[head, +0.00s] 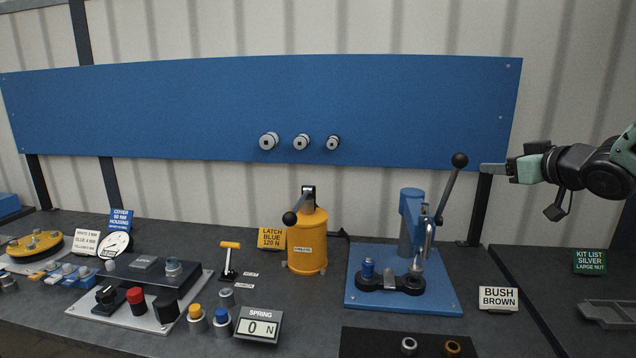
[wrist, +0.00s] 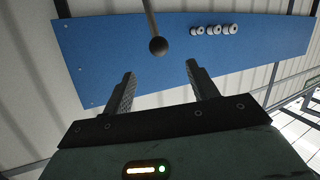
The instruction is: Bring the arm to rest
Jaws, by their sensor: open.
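My gripper (head: 494,169) is at the right of the head view, in front of the right end of the blue wall panel (head: 400,110) and right of the press lever's black knob. In the wrist view its two fingers (wrist: 161,82) stand wide apart with nothing between them. My arm reaches in from the right edge, raised above the bench. The lever knob (wrist: 158,46) shows beyond the fingertips in the wrist view. The gripper appears clear of the lever.
A blue press (head: 412,220) with its lever up stands on the bench below and left of my gripper. A yellow cylinder unit (head: 307,245) and a spring display (head: 258,326) stand further left. Three round couplers (head: 301,142) sit on the panel. A grey tray (head: 610,313) lies at right.

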